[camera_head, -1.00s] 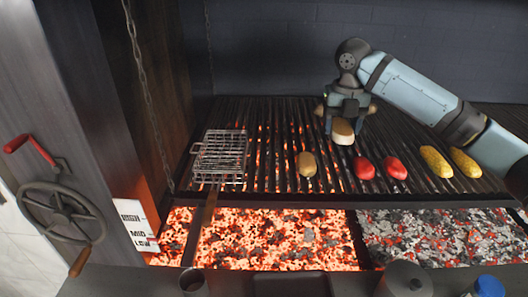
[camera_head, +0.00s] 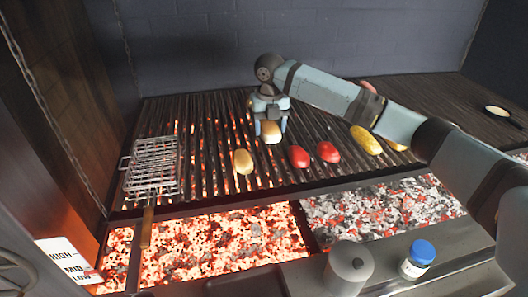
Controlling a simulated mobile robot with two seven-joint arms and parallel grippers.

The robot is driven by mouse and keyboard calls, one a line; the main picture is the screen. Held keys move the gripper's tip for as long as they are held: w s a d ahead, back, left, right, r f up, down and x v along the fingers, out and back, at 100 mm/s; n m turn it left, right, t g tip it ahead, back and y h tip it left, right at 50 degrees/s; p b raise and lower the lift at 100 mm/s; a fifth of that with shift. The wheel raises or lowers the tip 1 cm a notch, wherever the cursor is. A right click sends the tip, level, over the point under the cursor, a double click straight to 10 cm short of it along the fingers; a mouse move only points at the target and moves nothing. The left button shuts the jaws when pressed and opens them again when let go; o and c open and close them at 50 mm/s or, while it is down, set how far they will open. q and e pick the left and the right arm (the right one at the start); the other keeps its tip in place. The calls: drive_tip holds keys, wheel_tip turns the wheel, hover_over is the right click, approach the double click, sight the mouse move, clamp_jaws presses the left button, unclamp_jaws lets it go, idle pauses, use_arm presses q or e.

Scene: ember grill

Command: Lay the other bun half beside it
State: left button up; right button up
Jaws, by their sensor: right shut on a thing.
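My right gripper (camera_head: 270,122) comes in from the right over the grill grate (camera_head: 215,120). It points down and is shut on a pale tan bun half (camera_head: 271,135). I cannot tell whether this bun half touches the bars. The other bun half (camera_head: 243,162), golden tan, lies on the grate in front and a little left of the held one, with a small gap between them. My left gripper is not in view.
Two red pieces (camera_head: 299,157) lie right of the buns, then yellow corn (camera_head: 366,140), partly behind my arm. A wire grill basket (camera_head: 152,168) lies at the left. Glowing coals (camera_head: 210,240) burn below. A grey canister (camera_head: 348,265) and blue-capped jar (camera_head: 418,258) stand in front.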

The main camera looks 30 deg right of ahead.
hover_over(269, 160)
wheel_tip(269, 160, down, 5)
drive_tip(key=shift+w+r, duration=0.1)
drive_tip(key=shift+f+p, duration=0.35)
drive_tip(key=shift+f, duration=2.05)
drive_tip(key=o, duration=0.6)
drive_tip(key=shift+f, duration=0.15)
drive_tip(key=shift+o, duration=0.2)
wheel_tip(269, 160, up, 12)
drive_tip(key=shift+r+b, duration=0.2)
drive_tip(key=shift+b, duration=0.5)
